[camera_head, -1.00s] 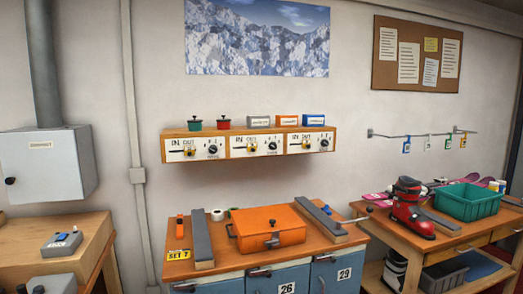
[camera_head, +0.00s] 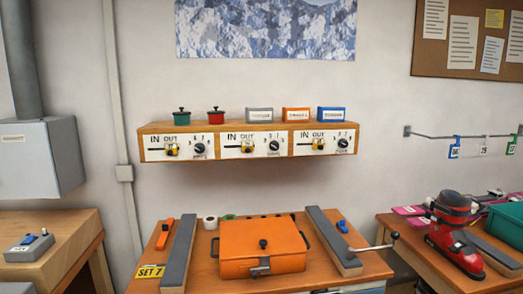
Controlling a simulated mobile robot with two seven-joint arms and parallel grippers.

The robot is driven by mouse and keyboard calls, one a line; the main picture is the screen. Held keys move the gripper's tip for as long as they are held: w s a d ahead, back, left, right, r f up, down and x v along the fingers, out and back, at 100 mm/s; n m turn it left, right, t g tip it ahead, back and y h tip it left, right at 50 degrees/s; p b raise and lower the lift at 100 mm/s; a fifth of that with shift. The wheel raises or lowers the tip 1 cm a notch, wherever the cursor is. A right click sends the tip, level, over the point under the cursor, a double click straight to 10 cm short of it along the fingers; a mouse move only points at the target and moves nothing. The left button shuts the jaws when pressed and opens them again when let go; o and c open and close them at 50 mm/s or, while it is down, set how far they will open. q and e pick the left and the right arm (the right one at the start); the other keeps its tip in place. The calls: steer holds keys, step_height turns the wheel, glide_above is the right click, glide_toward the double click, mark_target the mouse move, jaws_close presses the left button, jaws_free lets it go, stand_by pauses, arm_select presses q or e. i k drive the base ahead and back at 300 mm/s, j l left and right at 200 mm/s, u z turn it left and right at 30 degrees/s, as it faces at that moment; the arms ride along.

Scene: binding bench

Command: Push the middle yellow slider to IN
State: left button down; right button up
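A wooden wall shelf (camera_head: 215,129) carries three white panels on its front, each with IN and OUT labels, a yellow slider and a black knob. The middle yellow slider (camera_head: 247,149) sits on the middle panel (camera_head: 233,141), toward the OUT label. The left yellow slider (camera_head: 171,151) and the right yellow slider (camera_head: 318,145) also sit near their OUT labels. Neither of my grippers shows in the head view.
A green pot, a red pot and several small labelled boxes (camera_head: 259,115) stand on the shelf. Below is a bench (camera_head: 205,272) with an orange case (camera_head: 262,250) and two grey bars. The wall between shelf and bench is clear.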

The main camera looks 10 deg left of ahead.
mark_target(247, 146)
steer(key=i+l+u, duration=0.2)
steer(key=i+l, duration=0.75)
steer(key=l, duration=0.15)
